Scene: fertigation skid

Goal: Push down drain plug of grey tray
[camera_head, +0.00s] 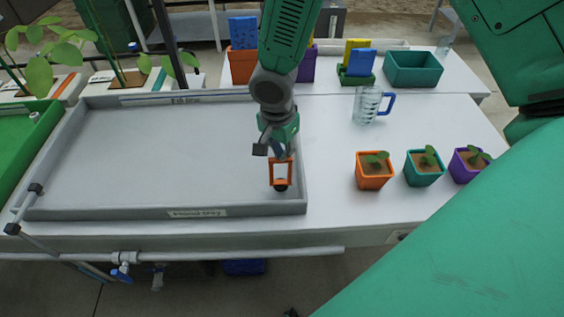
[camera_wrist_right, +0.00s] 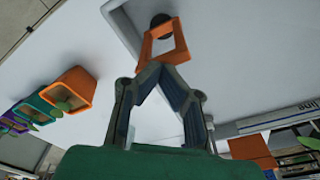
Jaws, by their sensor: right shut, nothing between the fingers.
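The grey tray (camera_head: 160,150) lies on the white bench in the head view, with a label on its front wall. Near its right front corner is the drain plug, with a dark round base (camera_head: 281,187) and an upright orange square frame (camera_head: 281,173). In the right wrist view the frame (camera_wrist_right: 180,42) shows with the dark base (camera_wrist_right: 160,20) behind it. My right gripper (camera_head: 279,156) is shut and empty, pointing down at the frame's top bar. In the wrist view its fingertips (camera_wrist_right: 155,68) meet at the bar; contact is unclear. My left gripper is not in view.
Orange, teal and purple seedling pots (camera_head: 374,171) stand right of the tray. A clear mug (camera_head: 367,105) with a blue handle stands behind them. A teal bin (camera_head: 412,69) and sponges (camera_head: 361,62) are at the back. A green tray (camera_head: 15,150) borders the left.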

